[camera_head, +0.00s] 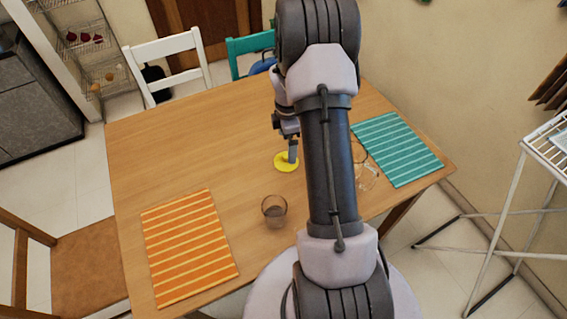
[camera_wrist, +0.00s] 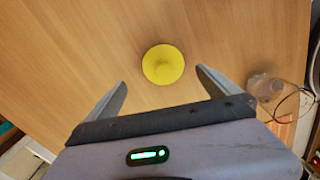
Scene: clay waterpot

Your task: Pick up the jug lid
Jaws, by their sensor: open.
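The jug lid (camera_head: 286,161) is a round yellow disc lying on the wooden table. In the wrist view the lid (camera_wrist: 163,65) shows a small raised knob at its middle. My gripper (camera_head: 292,157) is over the lid in the head view. In the wrist view my gripper (camera_wrist: 162,84) has its two fingers spread wide, with nothing between them. The lid lies just beyond the fingertips there, roughly centred between them. A clear glass jug (camera_head: 366,170) stands to the right, partly hidden behind my arm; a clear vessel (camera_wrist: 265,88) shows at the right of the wrist view.
A clear glass (camera_head: 274,211) stands on the table (camera_head: 190,150) nearer to me. An orange striped mat (camera_head: 189,247) lies at the left and a teal striped mat (camera_head: 396,148) at the right. The tabletop left of the lid is clear.

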